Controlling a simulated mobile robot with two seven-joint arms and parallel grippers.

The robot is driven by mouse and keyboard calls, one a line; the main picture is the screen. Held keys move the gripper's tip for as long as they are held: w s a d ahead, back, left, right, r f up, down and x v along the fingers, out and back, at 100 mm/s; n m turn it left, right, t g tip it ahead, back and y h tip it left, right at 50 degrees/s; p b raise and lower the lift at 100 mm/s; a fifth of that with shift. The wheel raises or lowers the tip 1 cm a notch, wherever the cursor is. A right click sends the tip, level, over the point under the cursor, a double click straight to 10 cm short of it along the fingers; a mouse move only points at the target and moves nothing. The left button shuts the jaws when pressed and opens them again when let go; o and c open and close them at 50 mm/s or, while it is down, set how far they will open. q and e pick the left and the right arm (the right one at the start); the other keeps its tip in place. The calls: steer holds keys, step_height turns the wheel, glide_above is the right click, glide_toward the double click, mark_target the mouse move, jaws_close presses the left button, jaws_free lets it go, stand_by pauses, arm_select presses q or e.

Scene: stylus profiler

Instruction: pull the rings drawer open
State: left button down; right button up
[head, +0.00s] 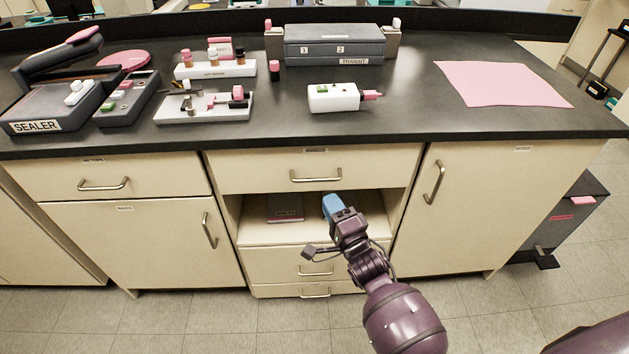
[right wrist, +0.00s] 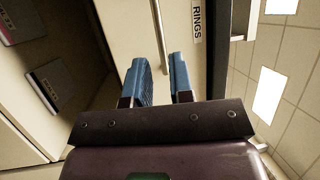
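The rings drawer (head: 265,174) is the cream drawer under the middle of the counter, above an open shelf, and it looks shut. Its metal bar handle (head: 316,178) also shows in the right wrist view (right wrist: 160,38), beside the label RINGS (right wrist: 197,20). My right gripper (head: 332,203) has blue fingers and appears just below the handle's right end in the head view. In the right wrist view the fingers (right wrist: 160,62) are apart, with the handle's end showing between their tips. I cannot tell whether they touch it. My left gripper is not in view.
The open shelf (head: 258,228) below holds a dark book-like item (head: 286,208). Smaller drawers (head: 290,265) lie under it. Cabinet doors with handles flank it left and right (head: 470,205). The black countertop (head: 420,115) overhangs above, carrying instruments, racks and a pink sheet (head: 500,84).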

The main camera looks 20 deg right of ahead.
mark_target(316, 179)
steer(key=b+x, duration=0.1)
steer(key=x, duration=0.7)
steer(key=shift+f, duration=0.1)
steer(key=shift+w, duration=0.2)
jaws_close()
